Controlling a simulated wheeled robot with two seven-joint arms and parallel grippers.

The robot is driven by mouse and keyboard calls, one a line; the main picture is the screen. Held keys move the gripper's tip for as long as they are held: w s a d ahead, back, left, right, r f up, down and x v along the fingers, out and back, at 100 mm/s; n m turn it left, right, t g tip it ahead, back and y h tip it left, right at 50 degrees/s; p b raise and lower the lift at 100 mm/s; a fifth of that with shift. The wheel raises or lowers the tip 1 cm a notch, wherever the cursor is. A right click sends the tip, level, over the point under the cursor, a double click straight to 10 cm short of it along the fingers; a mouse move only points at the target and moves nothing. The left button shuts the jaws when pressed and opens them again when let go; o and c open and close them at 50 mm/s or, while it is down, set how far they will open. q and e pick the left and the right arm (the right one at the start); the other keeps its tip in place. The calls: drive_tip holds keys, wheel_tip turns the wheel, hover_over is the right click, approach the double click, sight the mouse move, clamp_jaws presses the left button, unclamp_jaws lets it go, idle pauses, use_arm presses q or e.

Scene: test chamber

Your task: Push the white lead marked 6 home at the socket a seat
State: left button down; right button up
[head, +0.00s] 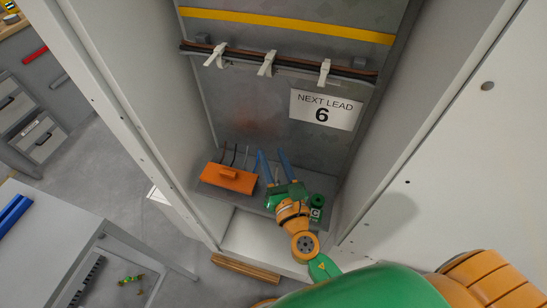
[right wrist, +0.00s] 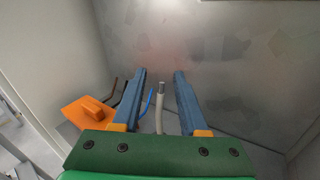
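My right gripper (head: 271,153) reaches into the cabinet with its two blue fingers apart. In the right wrist view the white lead (right wrist: 160,112) stands upright between the open fingers (right wrist: 160,74), with a gap on each side and a grey tip on top. No number can be read on it. A sign (head: 321,109) on the back wall reads "NEXT LEAD 6". A green block marked C (head: 317,210) sits right of my gripper. I cannot make out socket a; my gripper hides part of that area. My left gripper is not in view.
An orange block (head: 229,179) with a raised handle stands left of my gripper, with several thin leads behind it. A cable bundle (head: 285,65) with white ties crosses the back wall. Cabinet side walls (head: 427,130) close in on both sides. A wooden strip (head: 245,268) lies at the front.

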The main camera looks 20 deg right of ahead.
sight(277, 171)
drive_tip(key=s+b, duration=0.2)
drive_tip(key=s, duration=0.4)
drive_tip(key=shift+s+f, duration=0.2)
drive_tip(key=shift+s+r, duration=0.25)
drive_tip(key=shift+s, duration=0.15)
drive_tip(key=shift+w, duration=0.1)
